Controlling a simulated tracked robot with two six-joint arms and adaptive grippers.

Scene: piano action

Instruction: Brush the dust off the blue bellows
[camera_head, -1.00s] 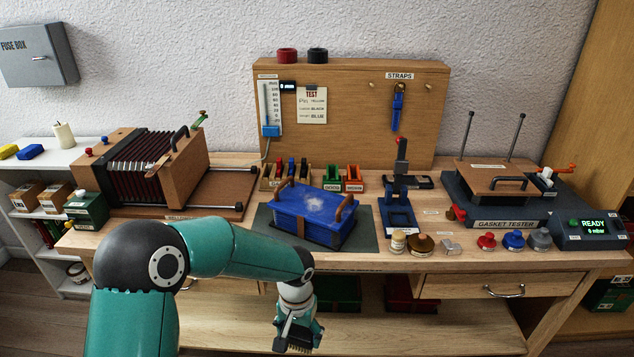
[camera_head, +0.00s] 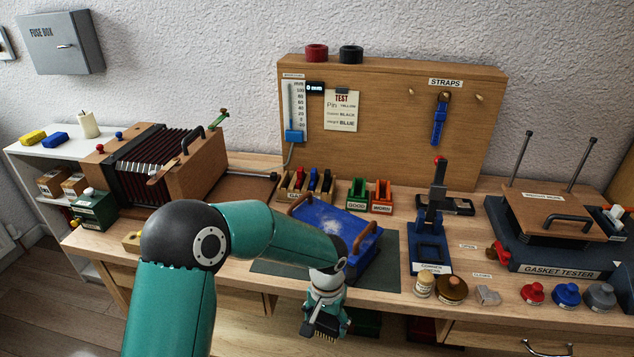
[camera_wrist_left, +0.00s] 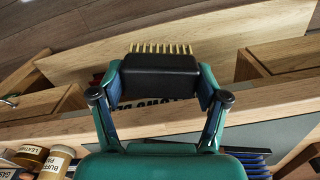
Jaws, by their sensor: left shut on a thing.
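The blue bellows (camera_head: 318,222) lies on a dark green mat (camera_head: 268,268) on the bench, with wooden handles at its ends. A pale patch of dust shows on its top. My left gripper (camera_head: 325,322) hangs in front of the bench's front edge, below and in front of the bellows. It is shut on a brush (camera_wrist_left: 160,75) with a dark block and pale yellow bristles. In the left wrist view the two fingers (camera_wrist_left: 159,98) clasp the block at its sides. My left arm hides the lower left part of the bellows. My right gripper is out of view.
A blue clamp press (camera_head: 430,245) stands right of the mat. Small jars (camera_head: 425,284) and several coloured knobs line the front edge. A large accordion-like bellows (camera_head: 155,165) stands at left, a gasket tester (camera_head: 555,268) at right. A wooden board (camera_head: 400,110) stands behind.

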